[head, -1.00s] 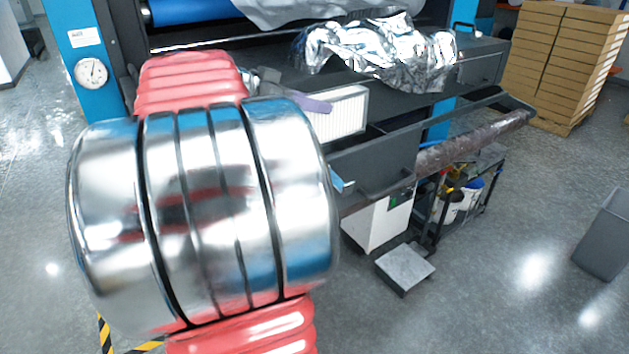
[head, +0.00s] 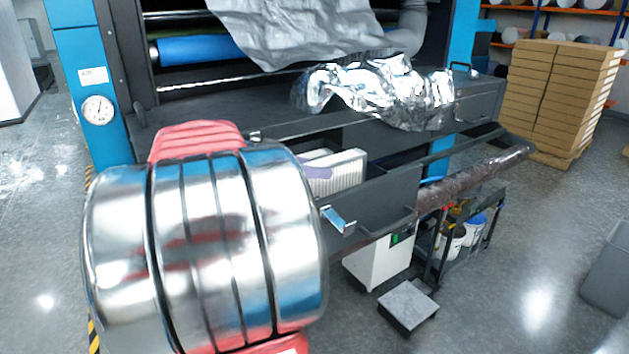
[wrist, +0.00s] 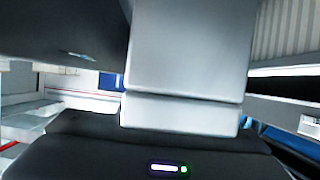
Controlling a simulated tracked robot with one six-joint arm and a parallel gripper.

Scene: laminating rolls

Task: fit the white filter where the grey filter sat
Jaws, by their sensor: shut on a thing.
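The white filter (head: 345,172) is a pale pleated block in the head view. It stands at the opening of the dark pull-out drawer (head: 375,203) on the machine's front. My gripper (head: 318,173) is shut on it; only a lavender-grey finger shows, and my shiny arm hides the rest. Whether the filter touches the drawer floor I cannot tell. In the wrist view a ribbed panel (wrist: 285,30) shows at upper right, beside a light grey block in the middle. I cannot make out the grey filter.
Crumpled foil (head: 380,90) lies on the machine ledge above the drawer. A brown roll (head: 470,185), a cart (head: 470,235) and stacked boxes (head: 560,95) stand right.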

